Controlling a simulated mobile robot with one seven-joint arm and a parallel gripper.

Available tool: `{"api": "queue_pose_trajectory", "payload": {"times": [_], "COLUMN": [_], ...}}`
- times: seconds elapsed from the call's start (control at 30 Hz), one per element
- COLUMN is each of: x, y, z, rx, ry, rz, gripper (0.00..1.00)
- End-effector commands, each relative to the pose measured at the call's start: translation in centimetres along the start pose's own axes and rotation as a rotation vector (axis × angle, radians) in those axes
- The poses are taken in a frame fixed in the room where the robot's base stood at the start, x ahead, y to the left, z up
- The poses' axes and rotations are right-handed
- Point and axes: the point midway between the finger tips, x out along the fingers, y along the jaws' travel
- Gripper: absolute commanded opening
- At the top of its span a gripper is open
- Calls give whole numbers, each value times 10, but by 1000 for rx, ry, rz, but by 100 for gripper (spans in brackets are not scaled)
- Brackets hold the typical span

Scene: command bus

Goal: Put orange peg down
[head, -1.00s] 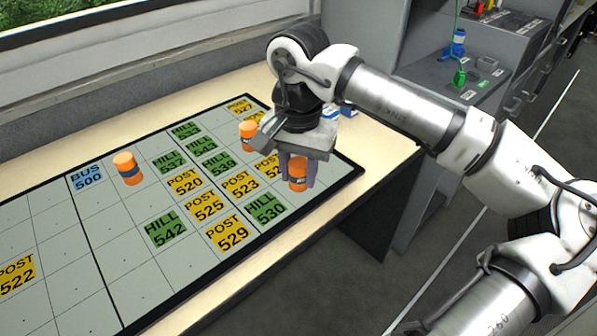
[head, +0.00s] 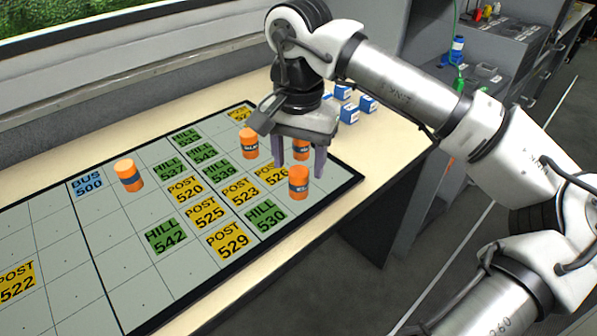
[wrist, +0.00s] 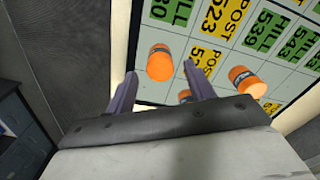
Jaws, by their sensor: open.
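An orange peg (head: 298,184) with a dark band stands upright on the board near its right edge, beside the POST 526 label. My gripper (head: 300,167) is open above and just behind it, its fingers apart and empty. In the wrist view this peg (wrist: 160,62) shows beyond the gap between the two fingertips (wrist: 160,72). Other orange pegs stand upright on the board: one left of the gripper (head: 249,143), one behind its fingers and partly hidden (head: 301,149), and one farther left beside BUS 500 (head: 129,175).
The grey gridded board (head: 140,290) carries green HILL, yellow POST and blue BUS labels. Small blue-and-white blocks (head: 349,113) lie on the desk behind the gripper. A grey cabinet (head: 440,80) stands to the right. The left part of the board is mostly clear.

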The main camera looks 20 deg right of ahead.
Motion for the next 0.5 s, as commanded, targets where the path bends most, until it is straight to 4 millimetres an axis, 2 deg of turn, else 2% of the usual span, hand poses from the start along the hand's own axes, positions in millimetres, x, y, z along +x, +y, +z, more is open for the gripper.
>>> {"api": "queue_pose_trajectory", "payload": {"times": [0.03,0.2,0.33,0.5], "x": [-14,-48,-66,-75], "y": [0,0,0,0], "z": [0,0,0,0], "rx": [0,-1,-1,-2], "ry": [2,1,0,-1], "rz": [-1,-1,0,0], "gripper": [54,54,54,54]}}
